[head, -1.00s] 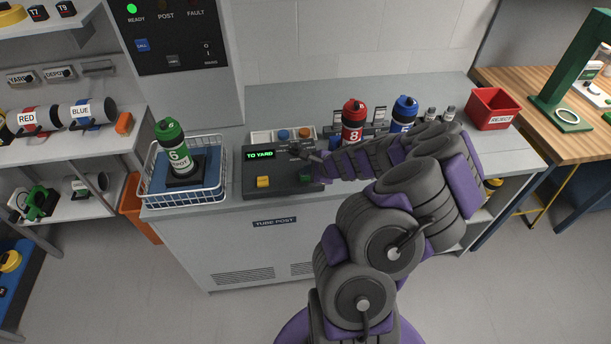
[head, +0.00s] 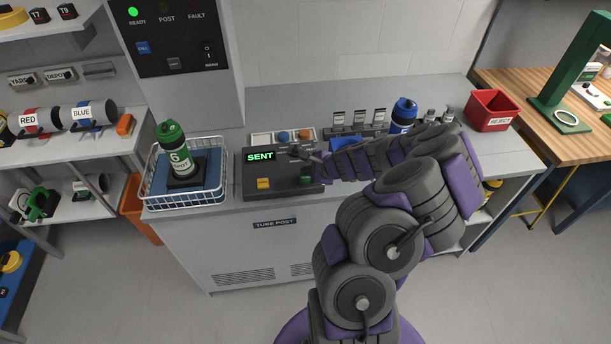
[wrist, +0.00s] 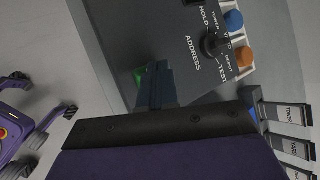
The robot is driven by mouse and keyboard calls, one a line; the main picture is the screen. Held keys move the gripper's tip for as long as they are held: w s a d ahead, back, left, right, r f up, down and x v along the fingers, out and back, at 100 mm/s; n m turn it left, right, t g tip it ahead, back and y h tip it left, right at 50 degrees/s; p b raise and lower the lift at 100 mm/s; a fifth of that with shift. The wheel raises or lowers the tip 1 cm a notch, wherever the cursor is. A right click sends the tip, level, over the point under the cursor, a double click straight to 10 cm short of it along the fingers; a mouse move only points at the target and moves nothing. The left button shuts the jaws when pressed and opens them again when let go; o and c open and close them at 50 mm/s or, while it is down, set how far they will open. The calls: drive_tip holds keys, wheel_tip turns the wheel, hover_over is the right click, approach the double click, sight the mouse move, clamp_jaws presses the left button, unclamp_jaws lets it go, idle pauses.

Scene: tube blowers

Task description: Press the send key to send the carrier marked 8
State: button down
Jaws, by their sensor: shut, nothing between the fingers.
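The tube post's dark control panel (head: 250,187) stands on the counter, and its display (head: 261,156) reads SENT in green.
A green carrier marked 6 (head: 176,150) stands in a white wire basket (head: 151,191) on the left. A red reject bin (head: 492,110) is at the right. The address dial (wrist: 214,44) is close to my gripper. The green READY lamp (head: 133,12) is lit.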

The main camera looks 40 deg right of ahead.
sight(307, 179)
drive_tip(key=shift+r, duration=0.45)
drive_tip(key=shift+r+p, duration=2.3)
drive_tip(key=shift+r, duration=0.1)
